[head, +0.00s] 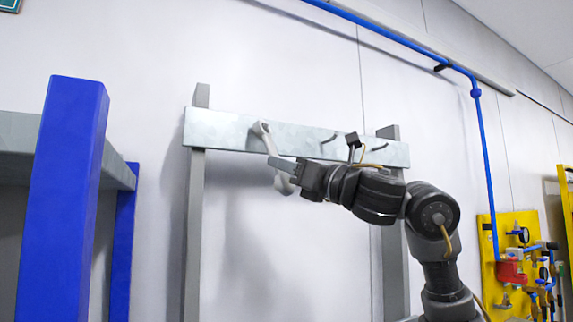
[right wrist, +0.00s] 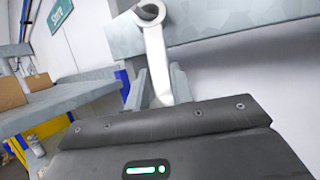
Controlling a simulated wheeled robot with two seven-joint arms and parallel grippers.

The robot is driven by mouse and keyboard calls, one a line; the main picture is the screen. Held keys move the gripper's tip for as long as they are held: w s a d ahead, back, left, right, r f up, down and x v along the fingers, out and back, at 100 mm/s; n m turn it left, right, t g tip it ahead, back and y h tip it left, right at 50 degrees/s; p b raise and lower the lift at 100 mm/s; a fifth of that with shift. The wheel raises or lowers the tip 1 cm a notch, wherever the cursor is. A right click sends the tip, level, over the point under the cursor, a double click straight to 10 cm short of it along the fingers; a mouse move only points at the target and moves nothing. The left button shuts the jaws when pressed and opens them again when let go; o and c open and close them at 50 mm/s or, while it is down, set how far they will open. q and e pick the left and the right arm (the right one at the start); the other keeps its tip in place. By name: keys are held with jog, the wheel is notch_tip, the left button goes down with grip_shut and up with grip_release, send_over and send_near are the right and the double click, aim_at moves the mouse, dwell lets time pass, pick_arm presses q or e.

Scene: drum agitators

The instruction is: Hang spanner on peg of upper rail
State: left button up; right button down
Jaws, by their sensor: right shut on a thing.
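The pale grey spanner (head: 267,138) is held nearly upright, a little tilted, with its upper ring end in front of the left part of the upper rail (head: 225,131). My right gripper (head: 286,170) is shut on its shank. In the right wrist view, the spanner (right wrist: 158,62) rises from between the two fingers of the gripper (right wrist: 159,78), its ring end overlapping the rail (right wrist: 210,20). Two pegs show free on the rail, the middle one (head: 330,138) and the right one (head: 379,147). Whether the ring is around a peg, I cannot tell. My left gripper is out of view.
A blue-posted shelf (head: 62,200) stands at the left. Grey uprights (head: 194,230) carry the rail before a white wall. A blue pipe (head: 487,170) runs down to a yellow panel (head: 515,235) with fittings at the right. Boxes (right wrist: 38,88) sit on a shelf in the wrist view.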

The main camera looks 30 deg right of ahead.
jog(key=shift+f, duration=0.1)
dwell(0.3)
jog(key=c, duration=1.1)
grip_release()
jog(key=shift+s+d+f+b, duration=0.15)
jog(key=shift+s+f+b, duration=0.05)
jog(key=shift+s+b, duration=0.1)
jog(key=b+v, duration=0.5)
jog(key=v, duration=0.5)
jog(key=shift+d+r+b, duration=0.1)
jog(key=shift+b, duration=0.25)
